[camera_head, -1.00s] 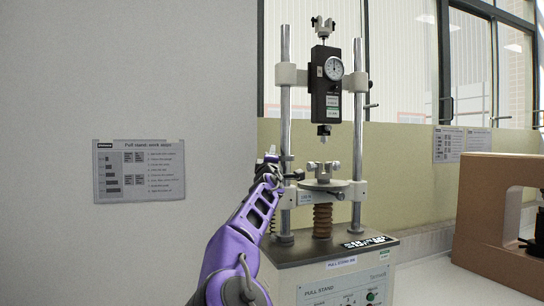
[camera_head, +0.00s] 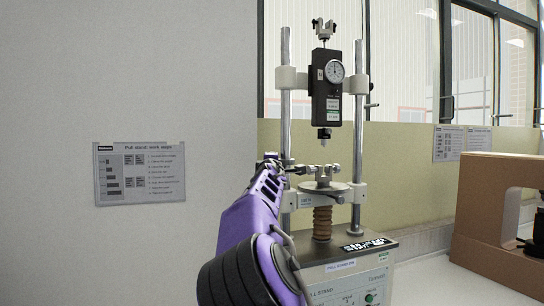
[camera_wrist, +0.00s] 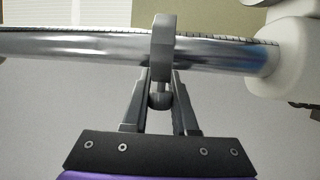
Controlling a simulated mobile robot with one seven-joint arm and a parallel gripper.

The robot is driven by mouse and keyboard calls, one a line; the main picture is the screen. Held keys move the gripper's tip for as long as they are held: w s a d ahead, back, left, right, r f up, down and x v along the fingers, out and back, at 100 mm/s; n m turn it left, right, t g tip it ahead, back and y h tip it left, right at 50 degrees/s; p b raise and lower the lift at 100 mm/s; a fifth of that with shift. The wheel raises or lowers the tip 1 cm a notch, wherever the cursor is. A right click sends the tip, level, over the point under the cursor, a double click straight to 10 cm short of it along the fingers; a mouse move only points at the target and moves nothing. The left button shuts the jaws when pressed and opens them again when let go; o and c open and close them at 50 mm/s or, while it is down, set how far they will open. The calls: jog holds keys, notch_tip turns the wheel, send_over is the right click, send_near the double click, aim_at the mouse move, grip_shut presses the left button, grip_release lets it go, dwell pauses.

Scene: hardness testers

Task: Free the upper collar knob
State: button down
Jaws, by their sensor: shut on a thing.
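A thin dark grey collar (camera_wrist: 163,42) rings the shiny left column (camera_wrist: 90,46) in the wrist view. Its small round-ended knob (camera_wrist: 160,100) points toward me, between my fingers. My gripper (camera_wrist: 160,88) is shut on this knob, with a finger on each side. In the head view my gripper (camera_head: 279,166) is at the left column (camera_head: 286,130), below the gauge and beside the lower grip. The collar is small and partly hidden there, so I cannot tell surely whether it is the upper one.
The black force gauge (camera_head: 326,96) hangs between the columns on white clamps. Below it are a small metal grip (camera_head: 323,170) and a round table (camera_head: 327,189). A white block (camera_wrist: 292,50) sits at the column's right end in the wrist view. A brown housing (camera_head: 490,215) stands right.

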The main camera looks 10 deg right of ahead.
jog(key=shift+d+f+n+g+y, duration=0.15)
jog(key=shift+n+g+y, duration=0.2)
jog(key=shift+g, duration=0.85)
jog(key=shift+f+n+g, duration=0.35)
jog(key=shift+n+g, duration=0.1)
jog(key=shift+g, duration=0.45)
jog(key=shift+f+g, duration=0.1)
jog(key=shift+g, duration=0.2)
jog(key=c, duration=0.7)
grip_release()
jog(key=shift+s, duration=0.1)
jog(key=b+v, duration=0.5)
jog(key=v, duration=1.2)
